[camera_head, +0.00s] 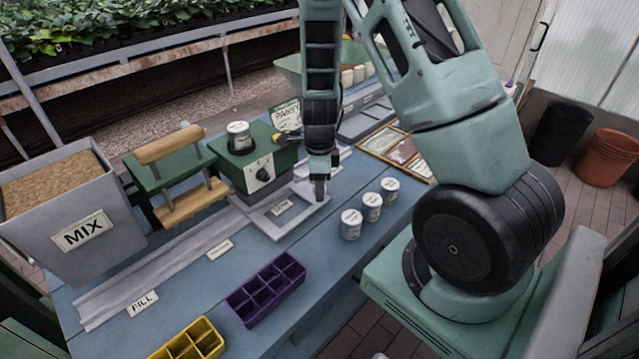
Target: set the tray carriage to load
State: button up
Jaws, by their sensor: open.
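The tray carriage (262,222) looks like a flat grey frame on a long grey rail (150,272) that runs along the blue bench. It sits at the right part of the rail, in front of the green box with a dial. A small label inside it is too small to read. A label reading FILL (143,304) lies by the rail's left end, and another small label (220,249) lies midway. My gripper (319,190) points down at the carriage's right end. Its fingertips are small and partly dark; I cannot tell whether they touch the carriage.
A green box (264,168) with a jar on top stands behind the carriage. Three white pots (351,224) stand right of the carriage. Purple (265,290) and yellow (190,343) cell trays lie in front.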

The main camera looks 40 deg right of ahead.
jog(key=shift+c, duration=0.3)
grip_shut()
jog(key=d, duration=2.1)
jog(key=shift+w+d, duration=0.2)
jog(key=shift+w, duration=0.15)
jog(key=shift+d, duration=0.1)
jog(key=shift+o, duration=0.3)
grip_release()
